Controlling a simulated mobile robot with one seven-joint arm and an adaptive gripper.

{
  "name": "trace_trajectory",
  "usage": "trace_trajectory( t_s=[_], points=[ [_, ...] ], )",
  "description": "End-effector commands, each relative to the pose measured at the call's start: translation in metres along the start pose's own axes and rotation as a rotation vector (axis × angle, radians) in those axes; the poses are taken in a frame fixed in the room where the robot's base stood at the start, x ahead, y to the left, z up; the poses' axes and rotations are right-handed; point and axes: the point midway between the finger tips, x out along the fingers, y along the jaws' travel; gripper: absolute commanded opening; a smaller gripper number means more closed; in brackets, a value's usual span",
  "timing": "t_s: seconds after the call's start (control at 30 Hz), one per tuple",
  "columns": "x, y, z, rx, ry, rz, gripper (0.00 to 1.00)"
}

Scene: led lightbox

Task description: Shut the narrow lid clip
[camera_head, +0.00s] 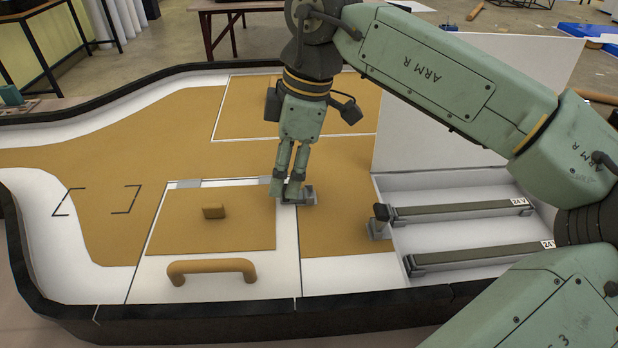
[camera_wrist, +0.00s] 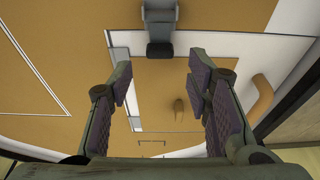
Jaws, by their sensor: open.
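A lid (camera_head: 262,210), white-rimmed with a brown panel, lies flat and shows in the wrist view (camera_wrist: 205,125). A grey clip (camera_head: 308,195) sits by its upper right corner. In the wrist view, the clip (camera_wrist: 160,15) has a dark tip by the lid's edge. My gripper (camera_head: 291,190) is open and empty. It points down over the clip in the head view and partly hides it. In the wrist view, the clip sits above the gap between my fingertips (camera_wrist: 160,78). Contact and the clip's exact position cannot be told.
The lid has a brown knob (camera_head: 213,211) and a handle (camera_head: 211,268). To the right is an open box with two tubes (camera_head: 462,210) and a raised white cover (camera_head: 470,140). A second, dark-topped clip (camera_head: 380,218) stands at its left edge. The brown surface at left is clear.

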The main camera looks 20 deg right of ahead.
Motion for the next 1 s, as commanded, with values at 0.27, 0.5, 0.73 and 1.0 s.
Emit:
trace_trajectory(
  t_s=[0.27,0.5,0.73,1.0],
  points=[
    [-0.001,0.0,0.0,0.0,0.0,0.0,0.45],
    [-0.024,0.0,-0.001,0.001,-0.001,0.001,0.45],
    [-0.041,0.0,0.0,0.0,0.0,0.001,0.45],
    [-0.04,0.0,0.0,0.0,0.0,0.0,0.45]
  ],
)
